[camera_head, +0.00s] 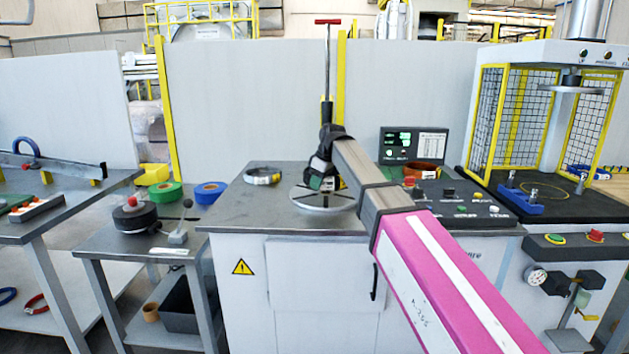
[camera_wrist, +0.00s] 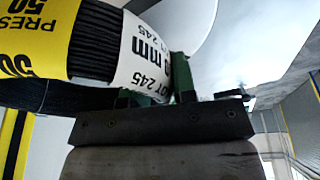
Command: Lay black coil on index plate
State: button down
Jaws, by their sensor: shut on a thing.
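The index plate (camera_head: 308,204) is a pale round disc on the middle bench, with an upright rod and red T-handle behind my gripper. My gripper (camera_head: 327,184) is over the plate, mostly hidden by my own wrist in the head view. In the wrist view, my gripper (camera_wrist: 157,95) has its green-tipped fingers shut on the black coil (camera_wrist: 95,42). The coil is wound black strand with a white label and a yellow "PRESS 50" label. Its lower edge is hidden, so I cannot tell whether it touches the plate.
Another ringed coil (camera_head: 262,176) lies left of the plate on the bench (camera_head: 250,210). A display (camera_head: 414,146), a copper-coloured ring (camera_head: 424,170) and a button panel (camera_head: 459,202) stand to the right. A caged press (camera_head: 545,120) is farther right. A side table (camera_head: 110,242) stands left.

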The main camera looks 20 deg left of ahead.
jog(key=shift+f, duration=1.75)
jog(key=c, duration=0.9)
grip_release()
jog(key=shift+f, duration=0.1)
jog(key=v, duration=1.2)
